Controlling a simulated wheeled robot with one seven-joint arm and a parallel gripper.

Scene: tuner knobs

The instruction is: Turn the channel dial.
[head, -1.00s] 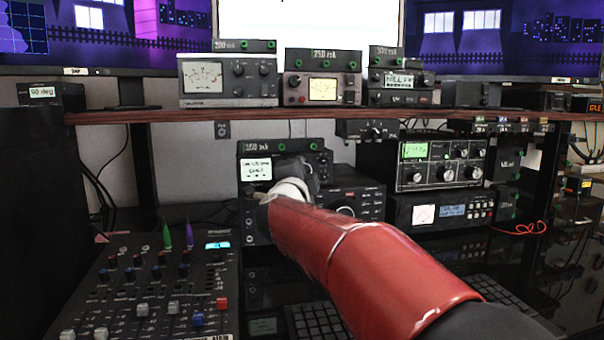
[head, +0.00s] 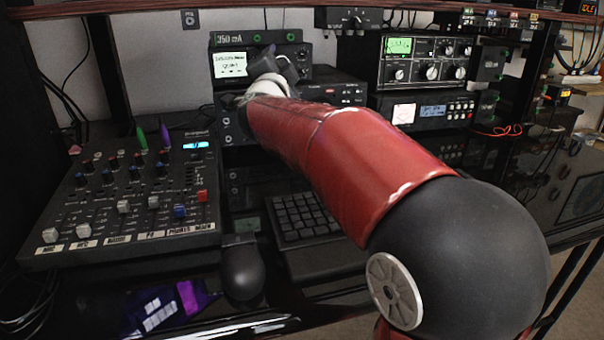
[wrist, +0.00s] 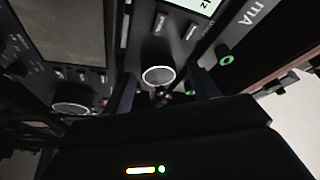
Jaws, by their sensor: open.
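In the wrist view, a round dark dial with a pale rim (wrist: 158,76) is on the front panel below a lit screen; I cannot read a channel label on it. My gripper (wrist: 163,88) is open, one finger on each side of this dial; I cannot tell whether they touch it. In the head view, my gripper (head: 268,66) is at the front of the black radio unit with a white screen (head: 231,65) and covers the panel right of that screen, hiding the dial.
Another large knob (wrist: 70,108) is on a neighbouring panel. A black unit (head: 345,92) sits just below and right of the radio. A mixer (head: 130,215), keyboard (head: 300,215) and mouse (head: 242,272) lie on the desk. A shelf edge (head: 420,10) runs above.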

